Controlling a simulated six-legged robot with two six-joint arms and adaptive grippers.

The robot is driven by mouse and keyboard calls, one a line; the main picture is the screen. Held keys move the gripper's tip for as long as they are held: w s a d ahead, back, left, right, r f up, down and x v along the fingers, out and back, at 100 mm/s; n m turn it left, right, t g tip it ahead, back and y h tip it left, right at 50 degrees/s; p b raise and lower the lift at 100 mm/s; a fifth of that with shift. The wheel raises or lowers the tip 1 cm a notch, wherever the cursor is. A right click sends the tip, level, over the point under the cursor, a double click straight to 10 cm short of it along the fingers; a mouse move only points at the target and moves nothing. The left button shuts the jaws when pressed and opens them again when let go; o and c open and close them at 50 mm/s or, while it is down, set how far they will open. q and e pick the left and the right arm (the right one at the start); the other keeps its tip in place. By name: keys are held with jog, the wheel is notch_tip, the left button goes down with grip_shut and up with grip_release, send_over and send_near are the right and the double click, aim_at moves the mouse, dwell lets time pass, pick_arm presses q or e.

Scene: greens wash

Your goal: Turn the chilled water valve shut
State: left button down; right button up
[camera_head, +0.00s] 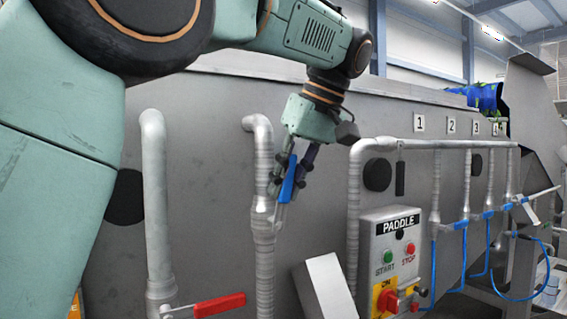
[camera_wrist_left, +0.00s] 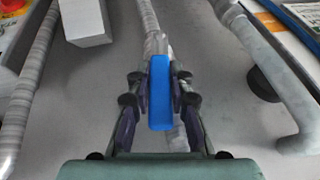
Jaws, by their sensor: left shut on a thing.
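A blue lever handle (camera_head: 288,180) stands steeply, leaning a little right, beside the middle grey pipe (camera_head: 264,240) in the head view. My left gripper (camera_head: 293,182) comes down from above and is shut on this handle. In the left wrist view the blue handle (camera_wrist_left: 160,95) sits between the two dark fingers of my left gripper (camera_wrist_left: 158,105), roughly in line with the pipe behind it. The valve body is partly hidden by the handle and fingers there. No label for this valve is readable. My right gripper is not in view.
A red lever (camera_head: 220,305) sticks out sideways from the left pipe (camera_head: 157,210). A paddle control box (camera_head: 392,250) with start and stop buttons stands right, near a pale box-like part (camera_head: 325,288). Small blue-handled valves (camera_head: 462,225) and blue hoses lie further right.

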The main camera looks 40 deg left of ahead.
pick_arm(q)
jog(key=shift+w+d+r+g+p, duration=0.1)
jog(key=shift+w+r+g+p, duration=0.15)
jog(key=shift+g+p, duration=0.15)
jog(key=shift+w+d+f+m+g+y, duration=0.15)
jog(key=shift+w+f+g+y, duration=0.15)
jog(key=shift+g, duration=0.25)
jog(key=shift+w+d+f+m+g+y, duration=0.1)
jog(key=shift+w+f+m+g+y, duration=0.1)
jog(key=shift+w+g+y, duration=0.3)
jog(key=shift+s, duration=0.1)
jog(key=c, duration=1.2)
grip_release()
jog(key=shift+a+f, duration=0.1)
jog(key=shift+s, duration=0.1)
